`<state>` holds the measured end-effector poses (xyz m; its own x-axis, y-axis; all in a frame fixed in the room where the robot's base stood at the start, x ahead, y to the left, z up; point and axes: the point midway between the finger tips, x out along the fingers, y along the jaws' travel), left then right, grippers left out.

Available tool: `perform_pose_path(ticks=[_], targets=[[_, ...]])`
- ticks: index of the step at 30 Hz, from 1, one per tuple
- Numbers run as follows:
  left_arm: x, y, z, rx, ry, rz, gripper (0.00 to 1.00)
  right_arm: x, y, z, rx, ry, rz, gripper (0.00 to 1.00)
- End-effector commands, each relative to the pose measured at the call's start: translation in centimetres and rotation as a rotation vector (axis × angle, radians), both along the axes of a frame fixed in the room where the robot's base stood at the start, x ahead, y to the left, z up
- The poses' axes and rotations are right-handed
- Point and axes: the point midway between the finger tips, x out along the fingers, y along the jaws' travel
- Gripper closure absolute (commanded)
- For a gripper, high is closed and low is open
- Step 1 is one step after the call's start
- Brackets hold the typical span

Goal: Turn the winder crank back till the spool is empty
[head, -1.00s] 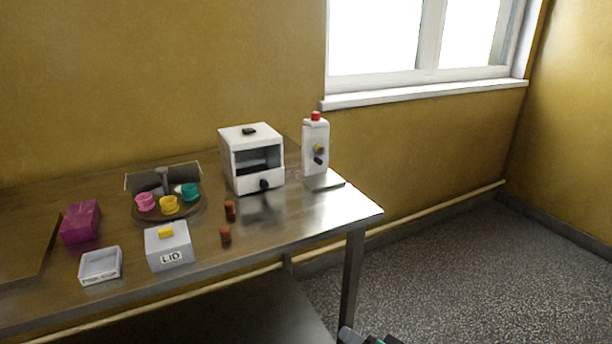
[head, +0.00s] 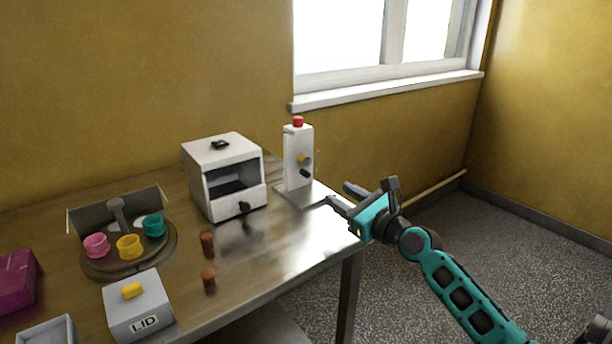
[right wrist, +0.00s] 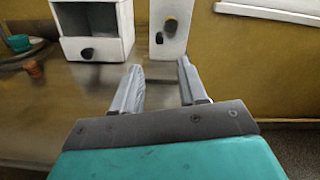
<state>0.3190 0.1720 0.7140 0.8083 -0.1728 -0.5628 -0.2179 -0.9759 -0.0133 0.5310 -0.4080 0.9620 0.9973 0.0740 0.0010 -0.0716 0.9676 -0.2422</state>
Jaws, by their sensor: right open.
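The winder (head: 298,157) looks to be the upright white post with a red top, standing at the right end of the table. It has a yellow-orange hub and a dark crank knob (head: 306,173) on its front. In the right wrist view the white post (right wrist: 181,45) stands ahead, with the dark knob (right wrist: 159,38) at its left. I cannot tell whether anything is wound on the hub. My right gripper (head: 336,194) is open and empty, in front of the post and apart from it; its fingers (right wrist: 160,80) point toward it. My left gripper is out of view.
A white box with an open front (head: 222,172) stands left of the post. A round tray (head: 97,267) with coloured cups, two brown pieces (head: 208,242) and a grey LID box (head: 140,310) are farther left. The table's right front area (head: 290,240) is clear.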

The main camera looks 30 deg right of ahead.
Motion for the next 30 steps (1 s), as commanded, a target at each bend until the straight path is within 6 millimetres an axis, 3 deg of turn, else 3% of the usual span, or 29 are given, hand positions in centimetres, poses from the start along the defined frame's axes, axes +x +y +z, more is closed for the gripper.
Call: perform_pose_path(ticks=[18, 30], targets=[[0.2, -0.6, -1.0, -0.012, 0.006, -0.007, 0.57, 9.6, 0.7, -0.1, -0.005, -0.001, 0.0, 0.58], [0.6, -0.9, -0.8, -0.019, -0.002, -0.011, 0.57, 11.7, 0.9, 0.0, -0.005, 0.001, 0.001, 0.58]])
